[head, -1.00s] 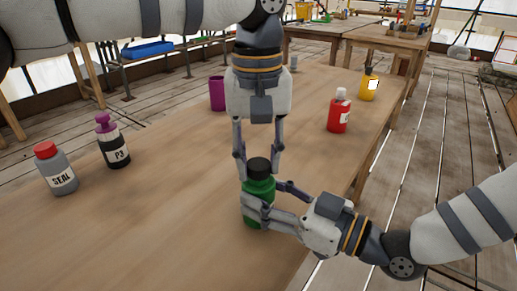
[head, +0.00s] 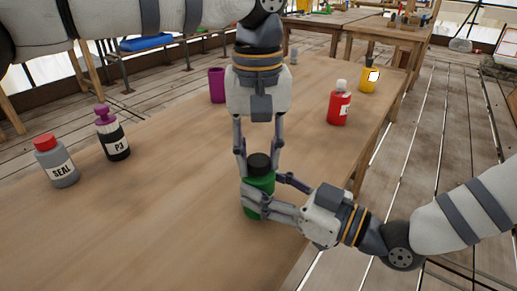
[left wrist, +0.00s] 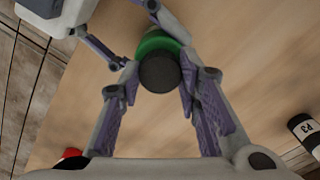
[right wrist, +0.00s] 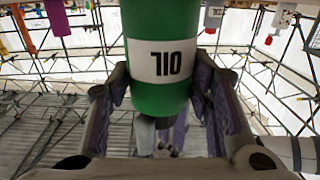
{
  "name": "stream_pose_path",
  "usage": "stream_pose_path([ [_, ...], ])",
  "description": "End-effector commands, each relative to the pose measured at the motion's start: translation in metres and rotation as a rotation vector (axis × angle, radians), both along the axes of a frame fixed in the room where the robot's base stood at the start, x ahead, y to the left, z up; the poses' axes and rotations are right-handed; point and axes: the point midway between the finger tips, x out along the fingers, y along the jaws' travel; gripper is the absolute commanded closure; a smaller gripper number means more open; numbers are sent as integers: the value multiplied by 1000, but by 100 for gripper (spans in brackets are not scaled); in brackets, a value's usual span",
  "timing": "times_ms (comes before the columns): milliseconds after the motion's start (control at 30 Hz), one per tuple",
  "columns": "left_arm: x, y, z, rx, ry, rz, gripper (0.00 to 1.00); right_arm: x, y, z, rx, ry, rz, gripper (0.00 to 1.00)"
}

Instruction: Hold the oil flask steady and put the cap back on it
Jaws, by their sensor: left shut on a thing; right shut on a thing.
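The green oil flask (head: 262,184) stands upright near the table's front right edge. My right gripper (head: 258,205) is shut on its body from the right. The flask's "OIL" label appears upside down in the right wrist view (right wrist: 165,60). The black cap (head: 258,162) is at the top of the flask, with no gap visible in the head view. My left gripper (head: 258,168) points down from above and is shut on the cap. In the left wrist view the cap (left wrist: 160,73) lies between the fingers, over the green flask. Whether the cap is fully seated cannot be told.
The wooden table (head: 170,190) also holds a grey SEAL bottle (head: 62,168), a dark P3 bottle (head: 114,142), a purple cup (head: 217,86), a red bottle (head: 339,108) and a yellow bottle (head: 369,80).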

Motion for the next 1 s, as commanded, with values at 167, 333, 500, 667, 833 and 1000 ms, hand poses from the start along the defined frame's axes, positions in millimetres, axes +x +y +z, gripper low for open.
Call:
stream_pose_path([
  [167, 0, 0, -1, -1, 2, -66, 80, 0, 0, 0, 0, 0, 0, 100],
  [333, 0, 0, -2, -4, 3, -505, 80, 0, 0, 0, 0, 0, 0, 100],
  [500, 0, 0, -1, -2, -1, -833, 80, 0, 0, 0, 0, 0, 0, 100],
  [667, 0, 0, -1, -1, 0, -898, 80, 0, 0, 0, -1, 1, 0, 100],
  [833, 0, 0, -1, -1, 0, -896, 80, 0, 0, 0, -1, 1, 0, 100],
  [1000, 0, 0, -1, -1, 0, -895, 49, 0, 0, 0, -1, 1, 0, 100],
])
